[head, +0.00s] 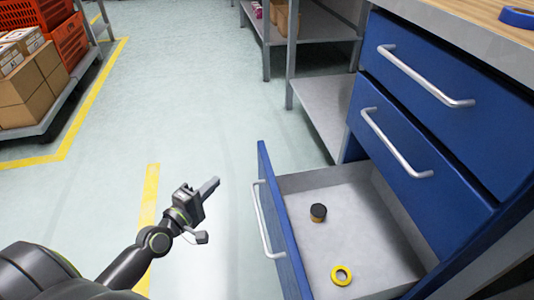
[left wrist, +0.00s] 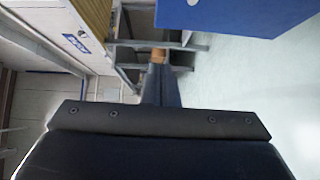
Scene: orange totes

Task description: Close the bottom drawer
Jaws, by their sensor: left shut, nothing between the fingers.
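The bottom drawer (head: 297,245) of the blue cabinet is pulled well out, its blue front facing left with a silver bar handle (head: 266,222). Inside lie a small jar with a dark top (head: 318,212) and a yellow tape roll (head: 341,275). My left gripper (head: 213,186) is shut and empty, to the left of the drawer front and apart from it. In the left wrist view its closed fingers (left wrist: 161,88) point ahead, with a blue panel (left wrist: 235,12) at the upper right. My right gripper is not in view.
Two blue drawers above (head: 420,80) (head: 400,150) are closed. A wooden worktop (head: 470,15) with blue tape (head: 517,17) tops the cabinet. Grey shelving (head: 320,105) stands behind. A cart with cardboard boxes (head: 30,85) and orange totes (head: 65,40) is at left. The floor between is clear.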

